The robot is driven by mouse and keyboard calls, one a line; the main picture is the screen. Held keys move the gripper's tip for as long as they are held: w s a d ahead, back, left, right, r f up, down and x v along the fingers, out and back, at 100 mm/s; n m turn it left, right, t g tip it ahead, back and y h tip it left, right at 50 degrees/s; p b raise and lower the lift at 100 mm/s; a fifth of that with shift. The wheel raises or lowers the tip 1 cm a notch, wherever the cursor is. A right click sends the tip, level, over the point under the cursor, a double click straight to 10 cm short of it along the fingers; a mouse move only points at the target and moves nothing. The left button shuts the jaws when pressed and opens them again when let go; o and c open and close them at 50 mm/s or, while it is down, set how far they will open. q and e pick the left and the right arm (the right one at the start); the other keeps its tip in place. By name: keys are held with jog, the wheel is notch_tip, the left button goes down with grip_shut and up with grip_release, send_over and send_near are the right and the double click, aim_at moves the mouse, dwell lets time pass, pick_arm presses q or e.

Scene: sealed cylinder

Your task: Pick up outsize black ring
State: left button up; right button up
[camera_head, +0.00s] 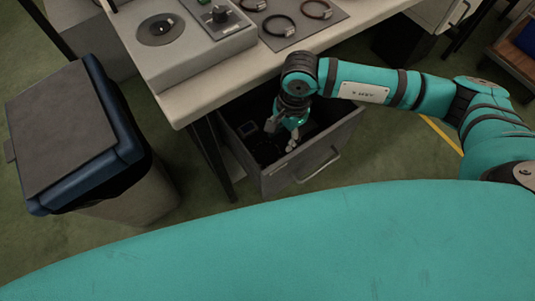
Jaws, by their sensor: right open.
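My right gripper (281,137) points down into an open grey drawer (310,163) under the workbench. Its fingers are spread and I see nothing between them. Dark things lie inside the drawer, but shadow hides their shapes, so I cannot tell a ring there. On a grey mat on the bench lie a black ring (279,26), a brownish ring (317,9) and part of another dark ring at the top edge. I cannot tell which ring is the outsize one. My left gripper is not in view.
The pale workbench (190,103) overhangs the drawer. It carries a box with a dark disc (161,29) and a control panel with a knob (220,14). A blue bin (118,171) with a grey lid stands at left. A shelf cart (514,64) stands far right.

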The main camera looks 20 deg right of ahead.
jog(key=f, duration=0.4)
jog(key=a+f, duration=0.1)
jog(key=f, duration=0.2)
jog(key=shift+s+b, duration=0.15)
jog(key=shift+b, duration=0.2)
jog(key=f, duration=0.3)
jog(key=a+f, duration=0.1)
jog(key=f, duration=0.1)
jog(key=shift+f+b, duration=0.25)
jog(key=shift+b, duration=0.1)
jog(key=shift+f, duration=0.45)
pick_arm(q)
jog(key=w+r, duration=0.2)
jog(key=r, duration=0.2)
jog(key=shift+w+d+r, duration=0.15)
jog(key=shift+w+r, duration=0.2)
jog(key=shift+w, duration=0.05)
pick_arm(e)
grip_shut()
